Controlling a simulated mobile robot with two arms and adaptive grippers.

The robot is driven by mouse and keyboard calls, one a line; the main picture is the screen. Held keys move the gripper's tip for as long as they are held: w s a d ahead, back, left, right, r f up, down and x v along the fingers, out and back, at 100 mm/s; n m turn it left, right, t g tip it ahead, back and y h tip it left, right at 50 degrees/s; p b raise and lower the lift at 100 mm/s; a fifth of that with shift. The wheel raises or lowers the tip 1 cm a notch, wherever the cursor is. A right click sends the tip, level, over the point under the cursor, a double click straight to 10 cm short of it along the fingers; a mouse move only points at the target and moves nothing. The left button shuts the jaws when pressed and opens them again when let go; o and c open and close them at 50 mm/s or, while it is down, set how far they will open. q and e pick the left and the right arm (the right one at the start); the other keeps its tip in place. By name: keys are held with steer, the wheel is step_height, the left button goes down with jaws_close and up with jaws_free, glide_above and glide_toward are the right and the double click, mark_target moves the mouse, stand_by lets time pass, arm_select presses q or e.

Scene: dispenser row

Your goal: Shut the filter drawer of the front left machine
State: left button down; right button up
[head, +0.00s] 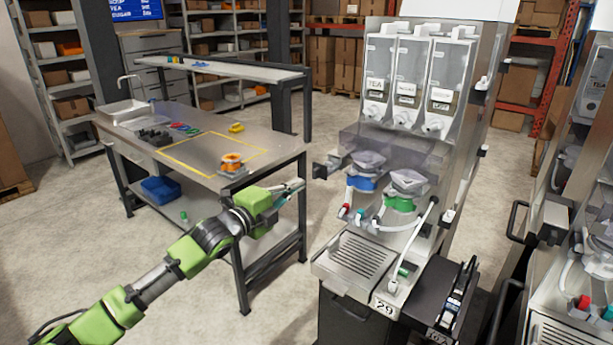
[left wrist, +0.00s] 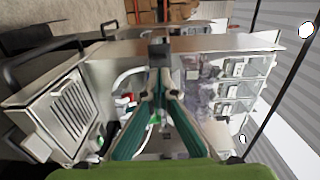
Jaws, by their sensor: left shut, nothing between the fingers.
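The front left machine (head: 366,240) has three clear canisters, a drip tray and a label reading 29. A small drawer-like part with a dark front (head: 320,171) juts out at its left side, which I take for the filter drawer. My left gripper (head: 300,185) is shut and empty just left of and slightly below that dark front. In the left wrist view its teal fingertips (left wrist: 160,77) meet close to a dark block (left wrist: 160,48), apparently the same drawer front. I cannot tell whether they touch. My right gripper is out of view.
Blue and green funnel-like parts (head: 399,203) and a hose stick out of the machine's front. A workbench (head: 200,160) stands at the left, close to my left arm. A second machine (head: 575,230) stands at the right, with a black unit (head: 440,310) between.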

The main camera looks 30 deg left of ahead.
mark_target(314, 175)
arm_select(q)
steer(key=w+p, duration=0.1)
steer(key=w, duration=0.2)
steer(key=shift+w+d+r, duration=0.15)
steer(key=shift+w+d+p, duration=0.1)
steer(key=shift+w+p, duration=0.25)
steer(key=shift+w, duration=0.35)
